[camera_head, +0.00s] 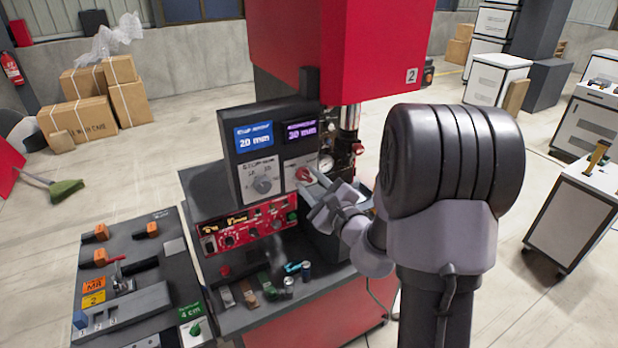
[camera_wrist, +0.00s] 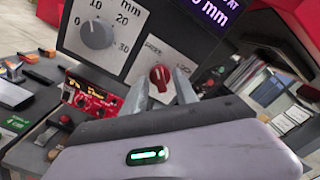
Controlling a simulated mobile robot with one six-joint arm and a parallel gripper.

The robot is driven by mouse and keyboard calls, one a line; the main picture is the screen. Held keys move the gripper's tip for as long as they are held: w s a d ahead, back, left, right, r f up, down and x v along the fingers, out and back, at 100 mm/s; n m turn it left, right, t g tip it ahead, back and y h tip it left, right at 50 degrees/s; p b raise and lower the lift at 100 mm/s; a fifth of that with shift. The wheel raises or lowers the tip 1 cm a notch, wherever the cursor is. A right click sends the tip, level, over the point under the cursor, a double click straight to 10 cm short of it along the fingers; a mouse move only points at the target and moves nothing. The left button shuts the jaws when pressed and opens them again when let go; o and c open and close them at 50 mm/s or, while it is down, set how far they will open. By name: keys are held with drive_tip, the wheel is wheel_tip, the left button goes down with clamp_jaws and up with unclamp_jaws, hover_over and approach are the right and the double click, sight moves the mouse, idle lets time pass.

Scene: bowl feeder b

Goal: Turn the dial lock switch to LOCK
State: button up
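The dial lock switch is a red rotary knob (camera_wrist: 160,77) on a light plate of the dark control panel. It also shows in the head view (camera_head: 303,174), just beyond my fingertips. A white mark on the knob points roughly up in the wrist view, between two small labels too blurred to read surely. My gripper (camera_head: 317,194) is in front of the panel, pointing at the knob. In the wrist view its two fingers (camera_wrist: 161,91) are apart, one below each side of the knob, with nothing between them. I cannot tell whether they touch the knob.
A larger grey dial (camera_wrist: 96,34) with a millimetre scale is left of the knob. Blue (camera_head: 255,136) and purple (camera_head: 301,131) displays are above it. A red control box (camera_head: 245,226) sits below. A gauge (camera_head: 326,163) and column stand close on the right.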

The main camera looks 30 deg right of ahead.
drive_tip(key=shift+c, duration=0.2)
clamp_jaws()
drive_tip(key=m+p, duration=0.1)
drive_tip(key=m, duration=0.4)
drive_tip(key=shift+r, duration=0.1)
drive_tip(key=m+p, duration=0.2)
drive_tip(key=m, duration=0.2)
drive_tip(key=m+p, duration=0.3)
drive_tip(key=m, duration=0.2)
drive_tip(key=shift+r+m, duration=0.1)
drive_tip(key=shift+m, duration=0.2)
drive_tip(key=shift+m+p, duration=1.15)
drive_tip(key=shift+m, duration=0.45)
